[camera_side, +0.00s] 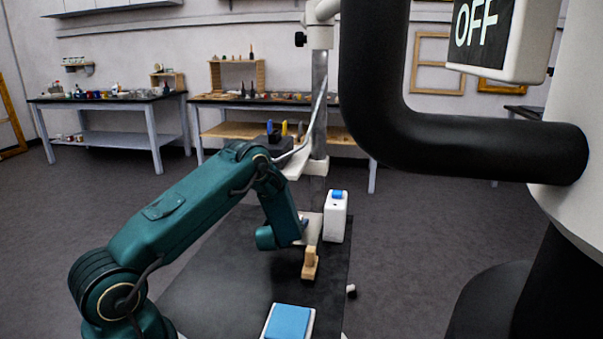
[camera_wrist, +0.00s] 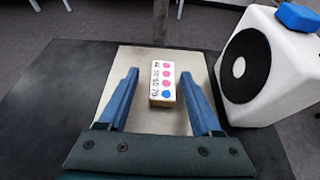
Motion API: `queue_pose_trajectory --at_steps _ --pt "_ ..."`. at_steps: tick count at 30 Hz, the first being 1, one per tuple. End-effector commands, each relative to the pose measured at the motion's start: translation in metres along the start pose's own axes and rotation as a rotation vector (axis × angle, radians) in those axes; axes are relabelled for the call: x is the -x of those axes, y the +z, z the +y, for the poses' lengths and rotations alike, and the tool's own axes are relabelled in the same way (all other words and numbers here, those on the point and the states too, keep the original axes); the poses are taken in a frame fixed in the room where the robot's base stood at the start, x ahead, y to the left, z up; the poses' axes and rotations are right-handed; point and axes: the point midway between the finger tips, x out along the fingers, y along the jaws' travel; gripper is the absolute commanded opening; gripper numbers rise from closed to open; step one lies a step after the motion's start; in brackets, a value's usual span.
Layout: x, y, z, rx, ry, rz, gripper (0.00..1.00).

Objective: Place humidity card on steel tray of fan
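The humidity card (camera_wrist: 162,78), a small pale slab with a column of pink and blue dots and printed marks, appears to lie on the steel tray (camera_wrist: 132,58) in the wrist view. The white fan (camera_wrist: 254,65) with a round black grille stands at the tray's right; it also shows in the side view (camera_side: 335,218). My gripper (camera_wrist: 160,73) is open, its two blue fingers either side of the card with gaps on both sides. In the side view my gripper (camera_side: 301,226) is low at the tray (camera_side: 312,232), and I cannot make out the card there.
A blue-topped white box (camera_side: 288,323) is at the near edge. A steel column (camera_side: 318,105) rises behind the tray. The table's left part is clear.

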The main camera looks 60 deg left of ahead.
Motion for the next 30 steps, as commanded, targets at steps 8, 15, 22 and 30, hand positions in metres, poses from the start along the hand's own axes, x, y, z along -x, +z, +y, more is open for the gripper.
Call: queue_pose_trajectory --at_steps 8,15,22,30 --pt "0.002 0.004 0.0 0.0 0.0 -0.001 0.66" --pt "0.027 0.003 -0.001 -0.002 -0.002 0.001 0.66" --pt "0.063 0.003 -0.001 -0.002 -0.002 0.0 0.66" --pt "0.104 0.003 -0.002 -0.001 -0.004 0.0 0.66"
